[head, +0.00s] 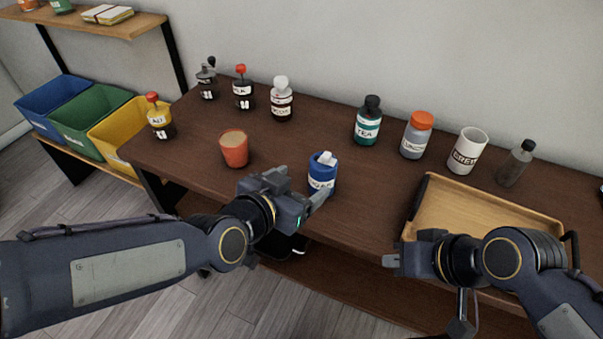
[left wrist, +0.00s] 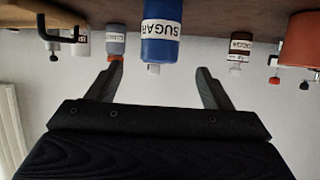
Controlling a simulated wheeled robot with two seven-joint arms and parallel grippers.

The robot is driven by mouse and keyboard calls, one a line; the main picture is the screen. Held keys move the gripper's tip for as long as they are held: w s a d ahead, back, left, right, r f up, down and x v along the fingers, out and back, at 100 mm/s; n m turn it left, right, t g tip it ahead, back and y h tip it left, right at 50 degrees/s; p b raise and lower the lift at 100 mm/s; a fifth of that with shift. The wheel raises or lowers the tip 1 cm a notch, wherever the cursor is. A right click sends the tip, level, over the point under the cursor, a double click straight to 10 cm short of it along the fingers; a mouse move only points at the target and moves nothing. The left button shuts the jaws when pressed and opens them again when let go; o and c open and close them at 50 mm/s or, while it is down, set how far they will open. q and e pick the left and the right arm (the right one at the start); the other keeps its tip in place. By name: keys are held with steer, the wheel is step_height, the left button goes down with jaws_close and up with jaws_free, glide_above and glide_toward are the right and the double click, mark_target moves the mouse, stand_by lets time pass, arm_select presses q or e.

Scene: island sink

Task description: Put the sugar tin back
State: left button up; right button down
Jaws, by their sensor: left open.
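The sugar tin is a blue canister (head: 322,176) with a white label and a pale knob on top. It stands upright near the front edge of the dark wooden counter. In the left wrist view the sugar tin (left wrist: 161,32) appears upside down, ahead of and between the two fingers. My left gripper (head: 312,199) is open and close to the tin on its front side; the left wrist view (left wrist: 160,88) shows empty space between its fingers. My right gripper (head: 388,261) is in front of the tray, and I cannot tell whether its jaws are open.
A teal tea jar (head: 368,121), an orange-lidded jar (head: 417,136), a white mug (head: 467,150) and a dark bottle (head: 515,164) stand behind. An orange cup (head: 233,148) is left of the tin. A wooden tray (head: 480,212) lies right. Shakers and a cocoa jar (head: 281,99) stand back left.

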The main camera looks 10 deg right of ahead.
arm_select(q)
steer(key=shift+s+a, duration=0.1)
steer(key=shift+s, duration=0.05)
steer(key=s+a+n+g+y, duration=0.1)
steer(key=a+n, duration=0.1)
steer(key=a, duration=0.6)
steer(key=s+a+n+y, duration=0.1)
steer(key=s+a+n, duration=0.15)
steer(key=a, duration=0.45)
steer(key=s+a+f+n+g+y, duration=0.1)
steer(key=s+a+f+n, duration=0.1)
steer(key=s+a, duration=0.3)
steer(key=s+a+f+n+g+y, duration=0.2)
steer(key=s+a+n, duration=0.2)
steer(key=s+a, duration=0.2)
steer(key=shift+a+f, duration=0.35)
steer(key=shift+f, duration=0.05)
steer(key=shift+r, duration=0.1)
step_height(320, 180, up, 13)
steer(key=p, duration=1.3)
